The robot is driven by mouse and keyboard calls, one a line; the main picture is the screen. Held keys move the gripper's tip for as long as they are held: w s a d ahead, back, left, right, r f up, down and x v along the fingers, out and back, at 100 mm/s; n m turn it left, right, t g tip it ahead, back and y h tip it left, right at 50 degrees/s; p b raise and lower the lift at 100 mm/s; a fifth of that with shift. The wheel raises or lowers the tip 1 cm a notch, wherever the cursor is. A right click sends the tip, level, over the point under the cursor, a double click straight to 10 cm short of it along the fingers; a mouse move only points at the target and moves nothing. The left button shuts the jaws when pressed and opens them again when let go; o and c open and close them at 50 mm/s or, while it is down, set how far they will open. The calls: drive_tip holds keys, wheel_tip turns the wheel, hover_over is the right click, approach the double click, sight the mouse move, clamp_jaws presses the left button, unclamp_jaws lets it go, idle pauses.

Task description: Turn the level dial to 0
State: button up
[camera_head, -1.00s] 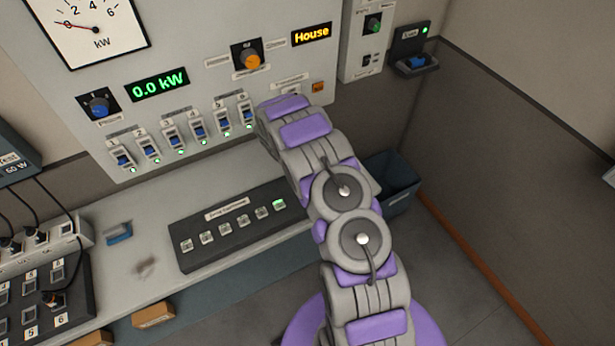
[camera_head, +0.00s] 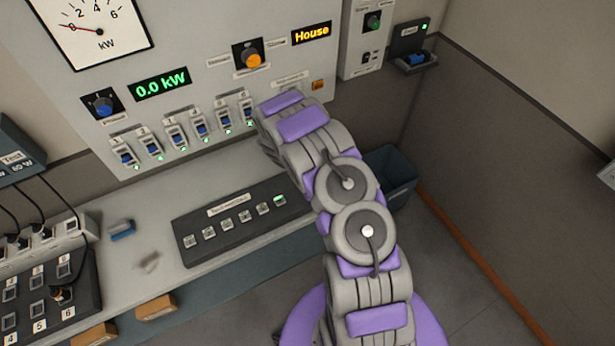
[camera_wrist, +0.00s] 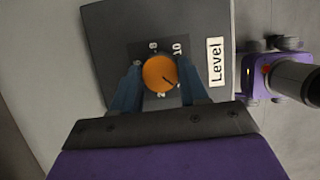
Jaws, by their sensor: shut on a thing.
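In the wrist view, the level dial (camera_wrist: 157,76) is a round orange knob on a dark grey panel (camera_wrist: 105,22), with a white "Level" label (camera_wrist: 215,62) to its right. My gripper (camera_wrist: 160,72) is shut on the dial, with one blue finger on each side. The dial's dark pointer line points to the lower right. Marks 8 and 10 show above it and a 2 below it; the finger and small size make the other marks hard to read. In the head view my arm hides the gripper and this dial.
A black button box (camera_head: 235,228) lies on the counter. A dark bin (camera_head: 393,165) stands behind my arm.

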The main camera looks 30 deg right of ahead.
drive_tip(key=o, duration=1.1)
drive_tip(key=shift+w, duration=0.1)
drive_tip(key=shift+c, duration=0.2)
drive_tip(key=v, duration=1.7)
drive_tip(key=shift+a+p, duration=0.15)
drive_tip(key=shift+p, duration=0.15)
drive_tip(key=shift+r, duration=0.1)
